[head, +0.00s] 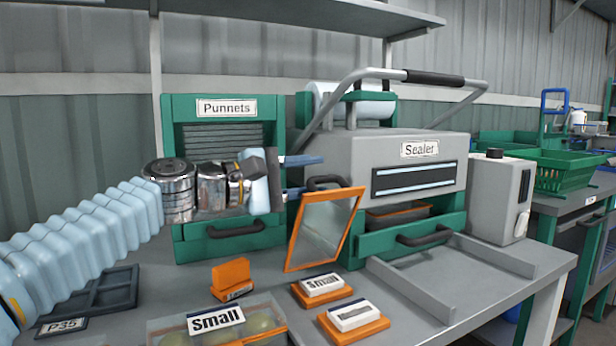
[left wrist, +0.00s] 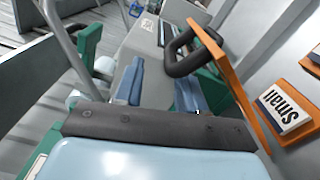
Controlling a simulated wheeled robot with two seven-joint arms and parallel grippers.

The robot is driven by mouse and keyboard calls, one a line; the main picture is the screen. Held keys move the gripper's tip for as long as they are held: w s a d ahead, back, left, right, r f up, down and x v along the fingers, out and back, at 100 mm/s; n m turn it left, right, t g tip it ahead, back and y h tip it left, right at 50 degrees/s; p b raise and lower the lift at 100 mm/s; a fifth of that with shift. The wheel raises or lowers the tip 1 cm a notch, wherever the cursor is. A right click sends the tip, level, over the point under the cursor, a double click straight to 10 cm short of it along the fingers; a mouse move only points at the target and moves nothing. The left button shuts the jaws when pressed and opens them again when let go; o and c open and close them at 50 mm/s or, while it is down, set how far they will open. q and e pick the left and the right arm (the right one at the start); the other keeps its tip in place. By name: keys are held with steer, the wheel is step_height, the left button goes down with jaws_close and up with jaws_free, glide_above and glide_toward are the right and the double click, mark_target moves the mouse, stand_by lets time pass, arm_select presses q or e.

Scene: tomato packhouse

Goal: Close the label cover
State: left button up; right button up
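The label cover (head: 325,228), a clear panel in an orange frame, stands tilted up on the bench in front of the sealer. Its black handle (head: 325,182) is at the top edge. In the left wrist view the orange frame (left wrist: 236,78) runs along the right, with the handle (left wrist: 183,55) just beyond the fingertips. My left gripper (head: 304,176) is open, its two blue fingers apart and nothing between them. It points right, just left of the handle, and I cannot tell whether it touches. The fingers also show in the left wrist view (left wrist: 160,88). My right gripper is not in view.
Two orange blocks with Small labels (head: 323,285) (head: 354,316) lie in front of the cover. An orange holder (head: 231,278) and a punnet labelled Small (head: 170,332) are left of them. The sealer (head: 390,150) stands behind, the Punnets dispenser (head: 182,120) at left.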

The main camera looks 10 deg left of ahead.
arm_select(q)
steer(key=b+v, duration=0.1)
steer(key=v, duration=1.2)
steer(key=shift+s+a+b, duration=0.3)
